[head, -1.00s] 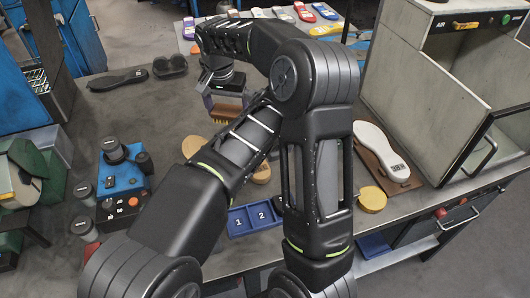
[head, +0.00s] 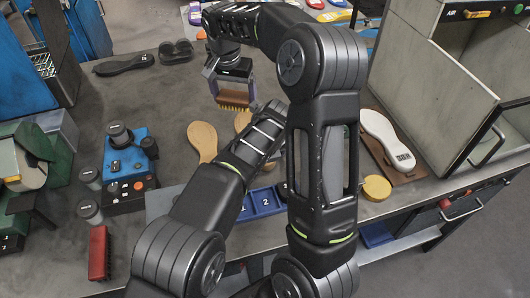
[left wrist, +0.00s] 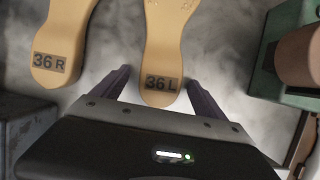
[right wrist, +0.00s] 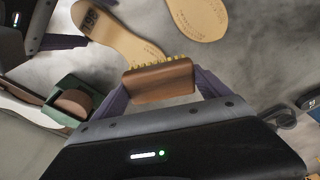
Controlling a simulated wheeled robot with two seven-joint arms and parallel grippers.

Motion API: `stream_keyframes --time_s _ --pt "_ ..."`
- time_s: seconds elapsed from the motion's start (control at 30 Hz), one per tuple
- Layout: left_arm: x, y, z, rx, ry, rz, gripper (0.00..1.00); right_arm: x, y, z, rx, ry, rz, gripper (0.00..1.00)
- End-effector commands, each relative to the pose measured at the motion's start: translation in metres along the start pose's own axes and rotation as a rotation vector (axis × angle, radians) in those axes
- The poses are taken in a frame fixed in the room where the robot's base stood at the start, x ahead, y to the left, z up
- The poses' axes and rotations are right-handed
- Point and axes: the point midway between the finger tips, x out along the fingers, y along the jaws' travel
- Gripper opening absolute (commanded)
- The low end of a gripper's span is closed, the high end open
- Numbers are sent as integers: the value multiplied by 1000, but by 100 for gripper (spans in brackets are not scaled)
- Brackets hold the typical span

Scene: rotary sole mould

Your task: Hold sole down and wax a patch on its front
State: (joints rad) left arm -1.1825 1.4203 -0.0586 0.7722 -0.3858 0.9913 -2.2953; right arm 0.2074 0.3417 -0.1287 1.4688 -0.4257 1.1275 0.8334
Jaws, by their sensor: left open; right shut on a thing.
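My right gripper (head: 232,95) is shut on a brown wooden brush (right wrist: 158,82) with yellow bristles. The brush (head: 234,100) is held over the table's middle. Two tan soles lie side by side: the sole marked 36 R (left wrist: 62,50) and the sole marked 36 L (left wrist: 163,45). My left gripper (left wrist: 158,92) is open, its fingers to either side of the 36 L heel; whether it touches is unclear. In the head view one tan sole (head: 202,138) shows, and the other is mostly behind my arm. My left gripper is hidden there.
A blue numbered tray (head: 262,203) and a round yellow piece (head: 377,187) lie near the front edge. A white sole (head: 385,135) lies on a brown board at right, before a grey booth. A blue device (head: 128,170) and red brush (head: 98,253) stand left.

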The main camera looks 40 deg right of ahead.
Motion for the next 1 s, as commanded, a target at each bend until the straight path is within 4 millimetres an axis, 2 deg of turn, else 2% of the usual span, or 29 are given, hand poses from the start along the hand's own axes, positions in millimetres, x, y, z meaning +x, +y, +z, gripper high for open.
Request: stream_keyframes --time_s 0.1,0.9,1.0 --pt "0 0 0 0 0 0 82 0 0 0 0 0 0 54" --pt "-1 0 0 0 0 0 16 0 0 0 0 0 0 54" --pt "-1 0 0 0 0 0 11 0 0 0 0 0 0 54"
